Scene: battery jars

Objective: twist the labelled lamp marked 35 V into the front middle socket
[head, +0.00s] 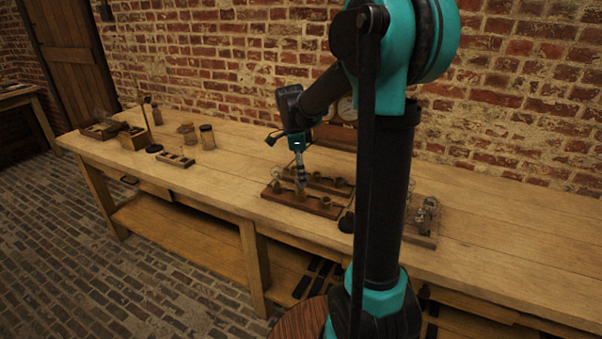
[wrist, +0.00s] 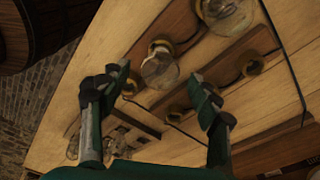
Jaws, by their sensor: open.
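A clear glass lamp (wrist: 160,72) stands at the middle socket (wrist: 160,47) of the front wooden strip (head: 270,194), between my fingers in the wrist view. No marking can be read on it, and I cannot tell how deep it sits. My gripper (head: 300,180) points down over this strip. In the wrist view my gripper (wrist: 160,76) is open, with a finger on each side of the lamp and a gap showing. The front strip's right socket (wrist: 130,86) is empty.
Another glass lamp (wrist: 228,14) stands at the front strip's left end. Empty sockets (wrist: 249,64) sit on the rear strip. A tray with glass lamps (head: 424,236) lies to the right, partly behind my arm. Jars (head: 207,137) stand at the left. The bench front is mostly clear.

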